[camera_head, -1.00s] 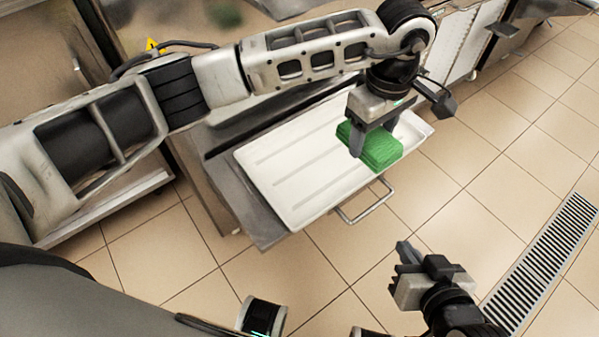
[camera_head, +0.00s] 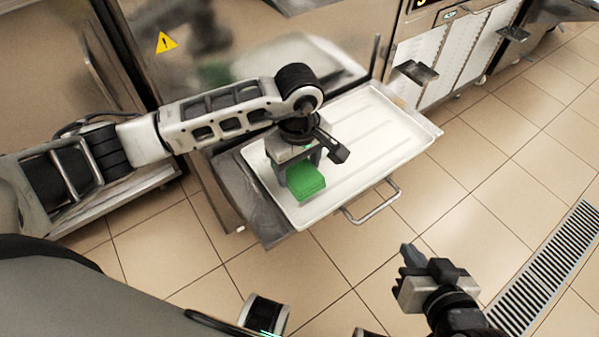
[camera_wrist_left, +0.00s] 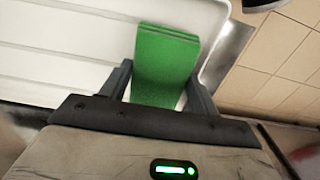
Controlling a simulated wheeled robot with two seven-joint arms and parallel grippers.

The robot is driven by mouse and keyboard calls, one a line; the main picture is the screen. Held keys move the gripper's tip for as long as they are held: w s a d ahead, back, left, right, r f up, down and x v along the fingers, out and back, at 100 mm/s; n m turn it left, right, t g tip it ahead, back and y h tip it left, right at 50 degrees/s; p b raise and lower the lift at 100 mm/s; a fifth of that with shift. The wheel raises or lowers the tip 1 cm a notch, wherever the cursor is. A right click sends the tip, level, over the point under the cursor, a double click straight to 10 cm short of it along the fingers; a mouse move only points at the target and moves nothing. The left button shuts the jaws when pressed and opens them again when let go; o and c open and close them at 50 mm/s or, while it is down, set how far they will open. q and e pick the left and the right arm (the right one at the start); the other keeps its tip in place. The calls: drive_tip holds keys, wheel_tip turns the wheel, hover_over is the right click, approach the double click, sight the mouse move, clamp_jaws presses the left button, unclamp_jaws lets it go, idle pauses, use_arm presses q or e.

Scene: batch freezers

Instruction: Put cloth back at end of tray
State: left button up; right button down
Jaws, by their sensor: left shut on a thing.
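The green folded cloth (camera_head: 305,182) is over the left part of the white tray (camera_head: 375,130) in the head view. My left gripper (camera_head: 298,170) is shut on the cloth from above. In the left wrist view the cloth (camera_wrist_left: 165,65) sits between the two fingers, with the ribbed tray (camera_wrist_left: 60,55) behind it. I cannot tell whether the cloth touches the tray. My right gripper (camera_head: 408,270) is away from the tray, over the floor at the lower right; its fingers are too unclear to tell open from shut.
The tray lies on a metal shelf with a handle (camera_head: 372,203) sticking out at its front. A steel freezer front (camera_head: 240,45) with a yellow warning sign (camera_head: 166,42) stands behind. Open tiled floor and a drain grate (camera_head: 548,265) lie to the right.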

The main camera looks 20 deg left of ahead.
sight(299, 169)
use_arm(q)
wheel_tip(299, 169, down, 3)
drive_tip(key=shift+d+r, duration=0.1)
drive_tip(key=shift+r, duration=0.05)
use_arm(e)
drive_tip(key=shift+a+f, duration=0.15)
drive_tip(key=shift+f, duration=0.55)
use_arm(q)
drive_tip(key=shift+b, duration=0.3)
use_arm(e)
drive_tip(key=shift+f, duration=0.15)
use_arm(q)
drive_tip(key=o, duration=0.9)
use_arm(e)
drive_tip(key=shift+a, duration=0.1)
